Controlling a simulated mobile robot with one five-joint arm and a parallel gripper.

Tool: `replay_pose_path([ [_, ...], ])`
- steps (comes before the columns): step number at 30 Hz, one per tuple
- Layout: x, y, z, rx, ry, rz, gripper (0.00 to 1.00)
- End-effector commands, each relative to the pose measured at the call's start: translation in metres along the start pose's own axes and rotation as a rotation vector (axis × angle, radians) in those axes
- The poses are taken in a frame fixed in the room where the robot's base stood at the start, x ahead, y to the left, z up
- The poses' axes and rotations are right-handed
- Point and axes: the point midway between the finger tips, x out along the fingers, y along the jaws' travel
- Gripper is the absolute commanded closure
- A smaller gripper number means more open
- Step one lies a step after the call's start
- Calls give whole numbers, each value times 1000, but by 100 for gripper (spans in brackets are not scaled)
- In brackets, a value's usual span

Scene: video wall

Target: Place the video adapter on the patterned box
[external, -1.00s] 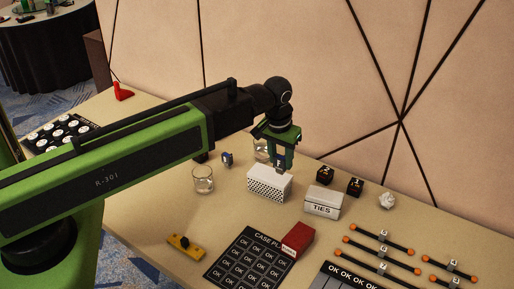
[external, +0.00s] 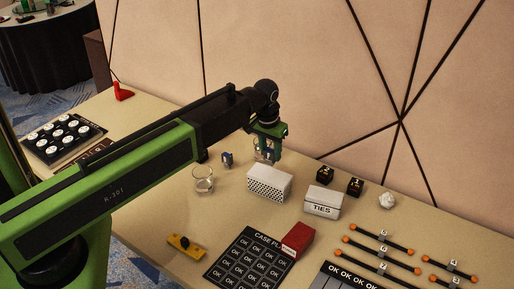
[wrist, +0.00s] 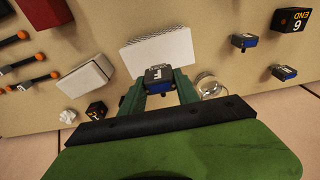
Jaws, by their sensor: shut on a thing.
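My gripper (external: 266,158) is shut on a small black and blue video adapter, which shows between the fingers in the wrist view (wrist: 162,78). The patterned box (external: 268,188) is white with a dotted front and stands on the table. It also shows in the wrist view (wrist: 150,54), just beyond the held adapter. In the external view my gripper is above and behind the box, near its back edge. I cannot tell the exact height of the adapter over the table.
A white TIES box (external: 323,203) stands right of the patterned box. Two loose adapters (wrist: 243,42) (wrist: 283,73) lie at the right of the wrist view. A red box (external: 298,239) lies in front.

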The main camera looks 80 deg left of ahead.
Motion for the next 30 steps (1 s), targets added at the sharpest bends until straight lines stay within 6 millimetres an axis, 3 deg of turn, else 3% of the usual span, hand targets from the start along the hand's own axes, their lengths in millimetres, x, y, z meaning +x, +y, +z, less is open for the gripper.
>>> replay_pose_path([
  [7, 42, 0, 6, 0, 0, 0, 100],
  [19, 43, 0, 7, 0, 0, 0, 100],
  [20, 41, 0, 7, 0, 0, 0, 59],
  [24, 41, 0, 6, 0, 0, 0, 41],
  [30, 41, 0, 6, 0, 0, 0, 41],
])
